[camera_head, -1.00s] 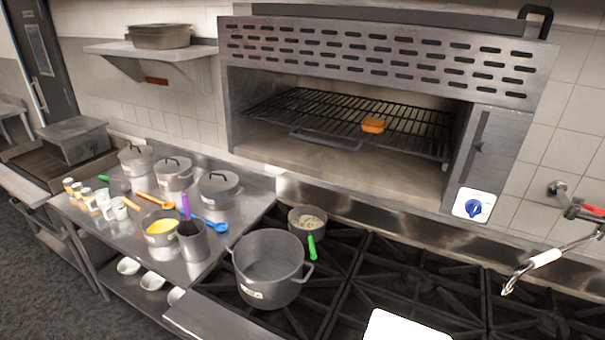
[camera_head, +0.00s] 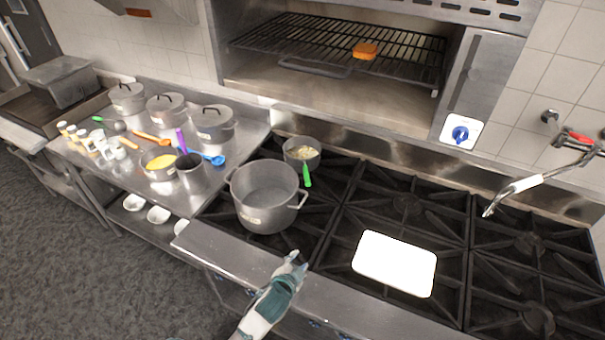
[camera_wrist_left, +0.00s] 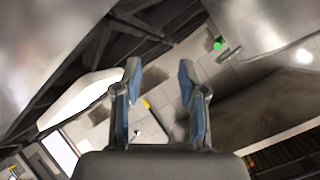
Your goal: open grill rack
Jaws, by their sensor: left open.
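The grill rack (camera_head: 400,60) is a dark wire grid inside the open steel grill, at the top of the head view. Its handle bar (camera_head: 316,69) runs along the front edge, and an orange-brown piece of food (camera_head: 365,51) lies on the grid. My left gripper (camera_head: 297,259) is low in the head view, by the stove's front edge, well below and apart from the rack. In the left wrist view its two blue-padded fingers (camera_wrist_left: 160,75) are spread with nothing between them. My right gripper is in neither view.
A large pot (camera_head: 265,195) and a small pot with a green handle (camera_head: 302,152) stand on the stove's left burners. A white board (camera_head: 395,263) lies on the stove. A faucet (camera_head: 530,182) juts in at right. Covered pots (camera_head: 212,123) stand on the left counter.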

